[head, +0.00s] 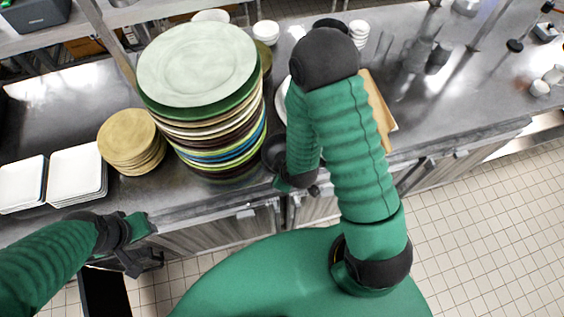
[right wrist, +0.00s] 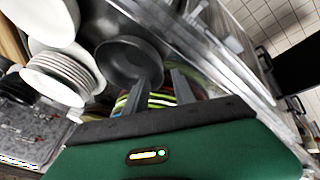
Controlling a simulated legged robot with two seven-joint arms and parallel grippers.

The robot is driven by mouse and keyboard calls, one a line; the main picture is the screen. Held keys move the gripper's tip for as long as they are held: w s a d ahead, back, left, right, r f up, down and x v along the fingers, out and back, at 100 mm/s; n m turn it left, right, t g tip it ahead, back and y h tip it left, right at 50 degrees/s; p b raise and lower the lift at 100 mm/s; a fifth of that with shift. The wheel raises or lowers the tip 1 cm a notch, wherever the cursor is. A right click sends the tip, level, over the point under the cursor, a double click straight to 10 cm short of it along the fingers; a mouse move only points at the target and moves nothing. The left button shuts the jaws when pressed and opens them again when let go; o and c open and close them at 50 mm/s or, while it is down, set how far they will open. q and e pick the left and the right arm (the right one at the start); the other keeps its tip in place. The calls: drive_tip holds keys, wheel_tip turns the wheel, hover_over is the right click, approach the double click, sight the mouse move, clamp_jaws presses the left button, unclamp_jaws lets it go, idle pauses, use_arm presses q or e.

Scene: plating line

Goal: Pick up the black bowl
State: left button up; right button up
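The black bowl (head: 274,153) sits on the metal counter just right of the tall plate stack, partly hidden by my right arm. In the right wrist view the black bowl (right wrist: 125,62) is just beyond the fingertips, with its open side showing. My right gripper (right wrist: 160,78) has its two fingers apart with nothing seen between them; the left finger overlaps the bowl's near edge in the picture. I cannot tell whether it touches. In the head view my right gripper (head: 298,184) is at the counter's front edge. My left gripper (head: 143,255) is low in front of the counter, away from the bowl.
A tall stack of plates (head: 198,65) stands close left of the bowl. Small tan plates (head: 128,135) and white square plates (head: 76,172) are farther left. White dishes (right wrist: 62,75) and a wooden board (head: 377,105) are also nearby.

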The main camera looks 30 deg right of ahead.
drive_tip(key=p+x, duration=0.1)
drive_tip(key=x, duration=0.3)
drive_tip(key=shift+w+f+p, duration=0.2)
drive_tip(key=shift+w+p, duration=0.1)
drive_tip(key=p+x, duration=0.1)
drive_tip(key=x, duration=0.2)
drive_tip(key=shift+w+a+f+p, duration=0.1)
drive_tip(key=shift+w+f+p, duration=0.15)
drive_tip(key=shift+w+p, duration=0.1)
drive_tip(key=shift+w+f, duration=0.2)
drive_tip(key=shift+f, duration=0.2)
drive_tip(key=shift+s, duration=0.1)
clamp_jaws()
